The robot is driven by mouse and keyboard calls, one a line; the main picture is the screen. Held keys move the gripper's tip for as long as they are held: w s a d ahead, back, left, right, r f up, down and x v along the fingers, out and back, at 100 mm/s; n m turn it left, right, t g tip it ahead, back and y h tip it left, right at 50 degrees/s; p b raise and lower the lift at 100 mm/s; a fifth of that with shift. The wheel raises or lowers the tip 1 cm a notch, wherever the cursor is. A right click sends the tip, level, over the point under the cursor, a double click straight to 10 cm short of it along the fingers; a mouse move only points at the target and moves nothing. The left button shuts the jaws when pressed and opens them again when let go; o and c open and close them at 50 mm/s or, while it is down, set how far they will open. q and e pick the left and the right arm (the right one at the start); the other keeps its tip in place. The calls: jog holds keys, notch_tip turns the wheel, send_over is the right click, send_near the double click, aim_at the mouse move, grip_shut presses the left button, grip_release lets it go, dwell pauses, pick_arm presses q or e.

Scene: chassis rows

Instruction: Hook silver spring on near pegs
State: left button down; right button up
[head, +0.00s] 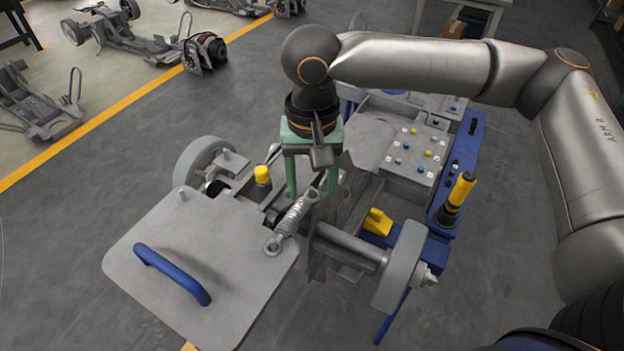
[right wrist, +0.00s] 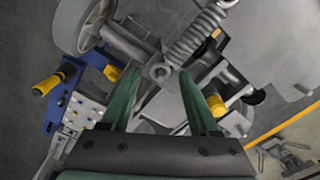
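The silver spring (head: 297,215) lies slanted across the middle of the chassis in the head view. Its near loop is at the right edge of the grey plate (head: 225,245); I cannot tell whether it is around a peg. In the right wrist view the spring (right wrist: 195,38) runs to the upper right, and its far loop shows between and beyond the fingertips. My right gripper (head: 312,193) points down over the spring's far end, its green fingers spread. The wrist view shows a gap between the fingers (right wrist: 160,75) and the loop. My left gripper is out of view.
A blue handle (head: 172,273) stands on the plate. A yellow-capped part (head: 262,175) is left of the gripper. A wheel (head: 402,267) and axle are to the right. A yellow-and-black tool (head: 455,200) stands on the blue side rail. Other chassis (head: 125,35) lie beyond the yellow floor line.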

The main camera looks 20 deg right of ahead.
jog(key=shift+o, duration=0.2)
notch_tip(320, 180, up, 13)
jog(key=shift+f, duration=0.2)
dwell(0.7)
